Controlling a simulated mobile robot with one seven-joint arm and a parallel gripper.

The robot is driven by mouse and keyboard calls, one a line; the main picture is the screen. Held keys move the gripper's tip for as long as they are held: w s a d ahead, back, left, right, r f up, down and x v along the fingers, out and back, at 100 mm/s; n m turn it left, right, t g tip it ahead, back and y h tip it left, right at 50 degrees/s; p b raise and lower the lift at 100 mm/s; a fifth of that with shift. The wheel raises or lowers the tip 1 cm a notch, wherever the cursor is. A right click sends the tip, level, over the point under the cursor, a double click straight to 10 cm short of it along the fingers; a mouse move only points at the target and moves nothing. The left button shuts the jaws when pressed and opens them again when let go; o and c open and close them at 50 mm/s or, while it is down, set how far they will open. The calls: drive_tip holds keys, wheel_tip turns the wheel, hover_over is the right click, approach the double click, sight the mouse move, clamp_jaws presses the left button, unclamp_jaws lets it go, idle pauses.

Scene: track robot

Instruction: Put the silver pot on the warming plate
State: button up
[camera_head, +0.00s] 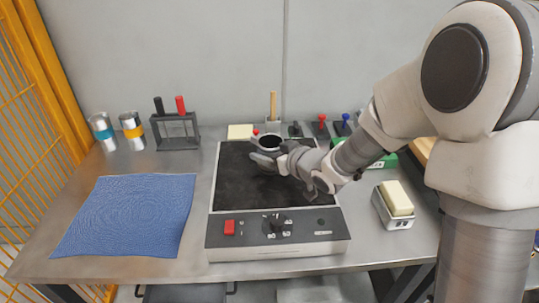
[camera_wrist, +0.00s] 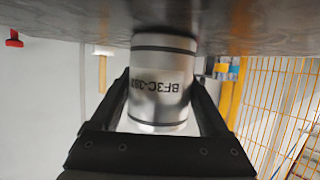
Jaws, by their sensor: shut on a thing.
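The silver pot (camera_head: 268,143) is a small metal cylinder with an open, dark top, over the far part of the warming plate (camera_head: 243,190). The plate has a black top and a grey front panel with a red switch and a knob. My gripper (camera_head: 266,158) is shut on the pot from the right. In the wrist view, which is upside down, the fingers lie on both sides of the pot (camera_wrist: 160,105), which bears a printed label. Its base is at or very close to the dark surface; I cannot tell whether it touches.
A blue cloth (camera_head: 128,215) lies at left. Two banded cans (camera_head: 132,131) and a rack (camera_head: 177,131) stand behind it. A soap-like block in a metal dish (camera_head: 395,203) is at right. Several small items line the back, by the wall.

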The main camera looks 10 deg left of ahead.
drive_tip(key=shift+f, duration=0.15)
drive_tip(key=o, duration=1.3)
drive_tip(key=shift+r, duration=0.2)
